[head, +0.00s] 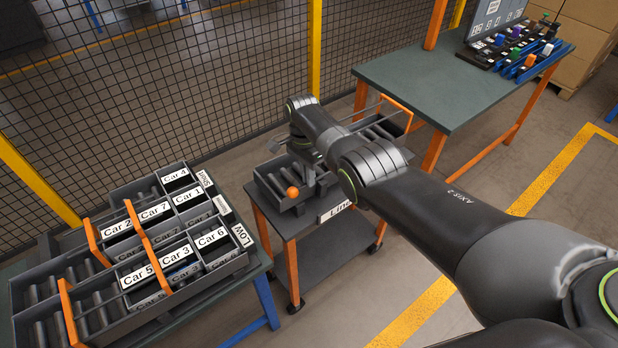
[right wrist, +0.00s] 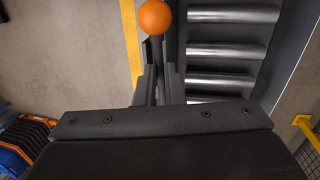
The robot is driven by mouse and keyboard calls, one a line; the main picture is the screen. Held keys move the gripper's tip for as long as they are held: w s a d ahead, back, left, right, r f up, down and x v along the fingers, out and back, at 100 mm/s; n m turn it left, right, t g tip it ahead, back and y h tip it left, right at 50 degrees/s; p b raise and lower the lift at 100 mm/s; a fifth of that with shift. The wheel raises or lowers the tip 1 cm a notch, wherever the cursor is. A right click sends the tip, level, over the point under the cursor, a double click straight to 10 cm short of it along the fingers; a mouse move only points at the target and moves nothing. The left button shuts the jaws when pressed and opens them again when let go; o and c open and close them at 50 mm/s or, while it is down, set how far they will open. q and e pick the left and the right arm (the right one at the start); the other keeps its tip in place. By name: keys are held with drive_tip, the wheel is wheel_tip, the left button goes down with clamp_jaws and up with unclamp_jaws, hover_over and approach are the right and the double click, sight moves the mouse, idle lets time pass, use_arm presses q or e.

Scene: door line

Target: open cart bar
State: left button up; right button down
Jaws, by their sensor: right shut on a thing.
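The cart (head: 283,222) stands in the middle of the head view, with a roller tray on top and a "Line" label on its front. An orange ball knob (head: 293,192) shows at the tray's near end; it is also at the top of the right wrist view (right wrist: 154,17). My right gripper (head: 307,178) reaches down over the tray, right beside the knob. In the right wrist view its fingers (right wrist: 158,78) are closed together on the dark bar piece below the knob. The gripped part is mostly hidden. My left gripper is out of view.
A rack of labelled car lanes (head: 130,255) with orange bars stands at left. A green-topped table (head: 440,75) with colored parts is at back right. A mesh fence (head: 200,80) runs behind. Floor right of the cart is open, with a yellow line (head: 560,165).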

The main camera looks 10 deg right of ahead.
drive_tip(key=shift+w+r+m, duration=0.1)
drive_tip(key=shift+w+m, duration=0.05)
drive_tip(key=shift+m, duration=0.15)
drive_tip(key=c, duration=1.5)
unclamp_jaws()
drive_tip(key=b+v, duration=0.1)
drive_tip(key=v, duration=1.6)
drive_tip(key=shift+r+b, duration=0.15)
drive_tip(key=shift+b, duration=0.15)
